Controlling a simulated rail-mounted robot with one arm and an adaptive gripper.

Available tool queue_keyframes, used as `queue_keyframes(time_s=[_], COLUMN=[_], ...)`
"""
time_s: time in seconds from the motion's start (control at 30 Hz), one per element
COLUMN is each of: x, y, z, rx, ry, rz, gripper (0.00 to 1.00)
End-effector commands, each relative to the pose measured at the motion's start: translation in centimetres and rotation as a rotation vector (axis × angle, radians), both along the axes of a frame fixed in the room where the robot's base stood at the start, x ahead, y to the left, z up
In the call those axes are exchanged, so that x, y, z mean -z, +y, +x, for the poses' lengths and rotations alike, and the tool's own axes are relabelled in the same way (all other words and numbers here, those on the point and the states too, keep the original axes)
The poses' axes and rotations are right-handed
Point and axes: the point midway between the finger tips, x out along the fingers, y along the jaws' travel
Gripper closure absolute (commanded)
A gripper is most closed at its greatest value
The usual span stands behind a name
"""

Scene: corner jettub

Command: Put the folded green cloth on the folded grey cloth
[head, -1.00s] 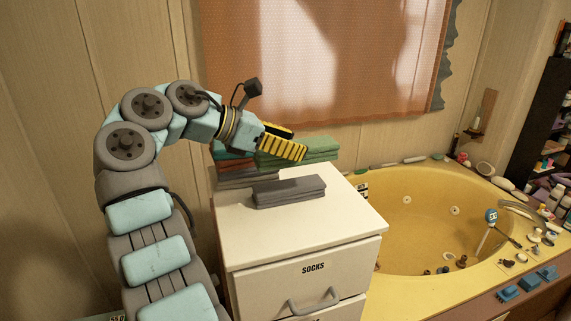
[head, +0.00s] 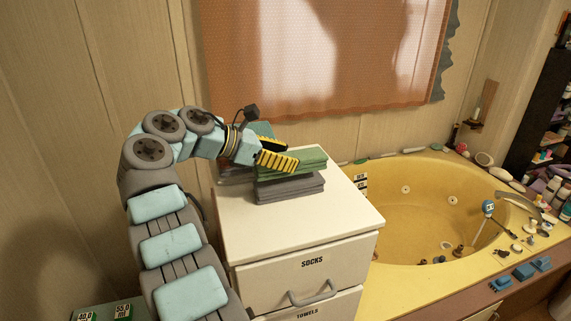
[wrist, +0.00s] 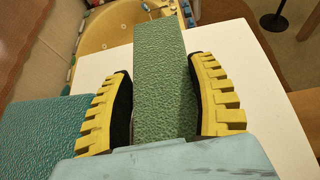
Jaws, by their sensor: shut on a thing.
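The folded green cloth (head: 302,161) is between the yellow ridged fingers of my gripper (head: 272,150). In the wrist view the green cloth (wrist: 160,85) stretches out from between the fingers of my gripper (wrist: 165,98), which are shut on it. The folded grey cloth (head: 290,190) lies on the white cabinet top directly below the green cloth. In the head view the green cloth sits right over it, with little or no gap; I cannot tell if they touch. The grey cloth is hidden in the wrist view.
A teal cloth (wrist: 40,140) lies beside my gripper, on a stack at the back left of the white cabinet (head: 300,235). The cabinet's front and right top are clear. A yellow tub (head: 400,215) stands to the right, with several small items on its rim.

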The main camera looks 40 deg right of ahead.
Motion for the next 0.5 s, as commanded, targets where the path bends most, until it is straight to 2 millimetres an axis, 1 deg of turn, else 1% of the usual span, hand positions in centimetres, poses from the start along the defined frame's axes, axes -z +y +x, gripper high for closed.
queue_keyframes(time_s=[0.3,0.5], x=[1.9,2.6], y=[0.0,0.0], z=[-0.1,-0.1], rx=[0.001,0.001], ry=[0.004,0.000], rz=[0.001,0.000], gripper=[0.79,0.79])
